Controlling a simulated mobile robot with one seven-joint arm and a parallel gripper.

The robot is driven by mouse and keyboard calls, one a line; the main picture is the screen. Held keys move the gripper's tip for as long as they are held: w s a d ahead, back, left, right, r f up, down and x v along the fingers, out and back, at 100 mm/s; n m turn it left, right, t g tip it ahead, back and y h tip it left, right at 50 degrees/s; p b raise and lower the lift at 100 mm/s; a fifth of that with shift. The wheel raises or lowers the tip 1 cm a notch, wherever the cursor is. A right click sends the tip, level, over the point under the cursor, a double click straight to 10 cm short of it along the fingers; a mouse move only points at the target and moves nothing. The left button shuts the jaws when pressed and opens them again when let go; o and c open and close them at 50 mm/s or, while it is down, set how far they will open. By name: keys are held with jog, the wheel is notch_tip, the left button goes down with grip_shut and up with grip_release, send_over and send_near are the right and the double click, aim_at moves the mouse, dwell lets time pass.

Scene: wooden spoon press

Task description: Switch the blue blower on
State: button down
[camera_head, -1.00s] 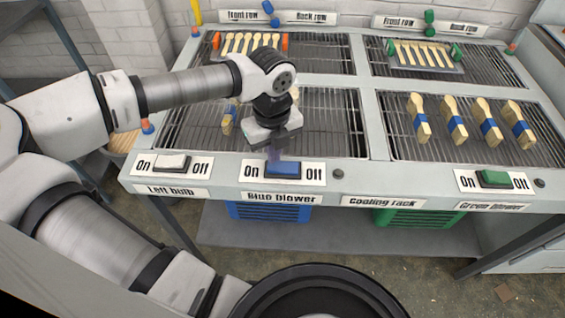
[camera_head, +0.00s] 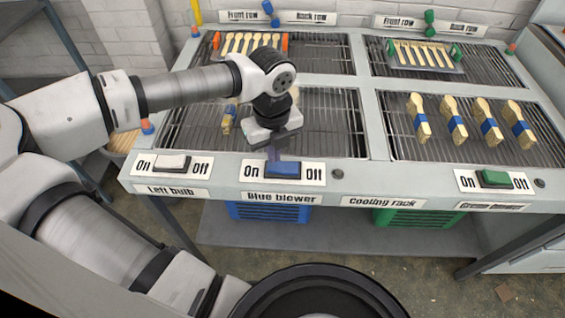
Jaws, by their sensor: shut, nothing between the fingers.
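The blue rocker switch (camera_head: 287,170) sits on the bench's front rail, on a white plate with "On" at its left and "Off" at its right. The label "Blue blower" (camera_head: 281,198) is below it. My gripper (camera_head: 273,153) points down at the left, "On" part of the switch. Its fingers are shut and empty. The tips are at or just above the switch; I cannot tell if they touch. The rocker's tilt is hard to make out. The blue blower (camera_head: 268,211) shows below the bench, under the switch.
A white switch (camera_head: 173,161) lies left on the rail and a green switch (camera_head: 494,178) at the right. A small dark knob (camera_head: 338,174) is right of the blue switch. A green crate-like unit (camera_head: 415,217) is below.

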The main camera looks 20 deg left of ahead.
jog(key=shift+f+b, duration=1.05)
jog(key=shift+b, duration=0.1)
dwell(0.4)
jog(key=shift+r, duration=0.1)
jog(key=shift+r+p, duration=1.6)
jog(key=shift+r, duration=1.9)
